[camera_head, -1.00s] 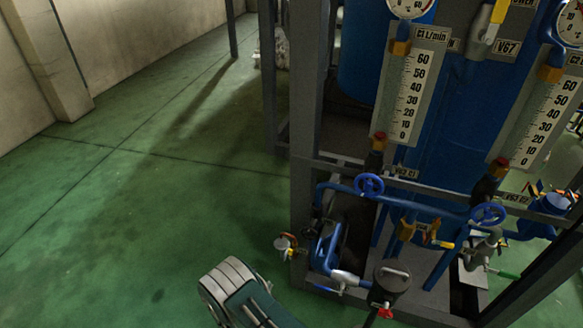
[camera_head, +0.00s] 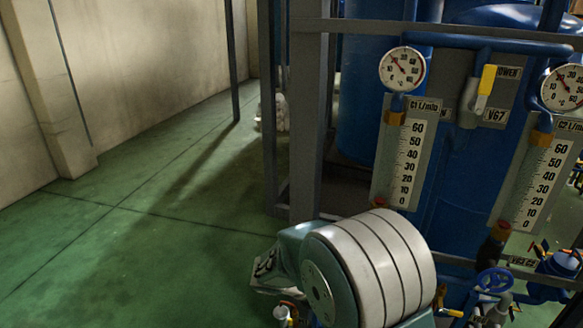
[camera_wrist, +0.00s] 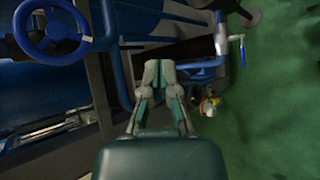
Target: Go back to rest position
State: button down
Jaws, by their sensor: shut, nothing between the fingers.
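My gripper (camera_wrist: 159,72) is in the middle of the wrist view. Its two grey fingertips are together with nothing between them. In that view it hangs over the rig's lower frame, beside a blue pipe (camera_wrist: 200,66), and I cannot tell whether it touches anything. In the head view a thick white-and-teal joint of my arm stands large at the bottom middle, in front of the rig. It hides the lower pipes and the left blue handwheel there. My gripper does not show clearly in the head view.
The rig has two gauges (camera_head: 402,69), two flow scales (camera_head: 407,160), a yellow-handled valve (camera_head: 485,85) and a blue handwheel (camera_head: 494,281). Another view of a blue handwheel is close at upper left in the wrist view (camera_wrist: 48,52). Green floor (camera_head: 130,230) is open to the left.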

jog(key=s+d+r+m+y, duration=0.2)
jog(key=s+r+m+y, duration=0.1)
jog(key=s+r, duration=0.3)
jog(key=s+d+r+m+t+y, duration=0.1)
jog(key=s+r+m+y, duration=0.2)
jog(key=s, duration=0.6)
jog(key=s+d+r+m+t+y, duration=0.1)
jog(key=s+d+r+m+y, duration=0.1)
jog(key=s+r, duration=0.6)
jog(key=shift+d+r+m+y, duration=0.35)
jog(key=shift+m+y, duration=0.55)
jog(key=shift+s, duration=0.1)
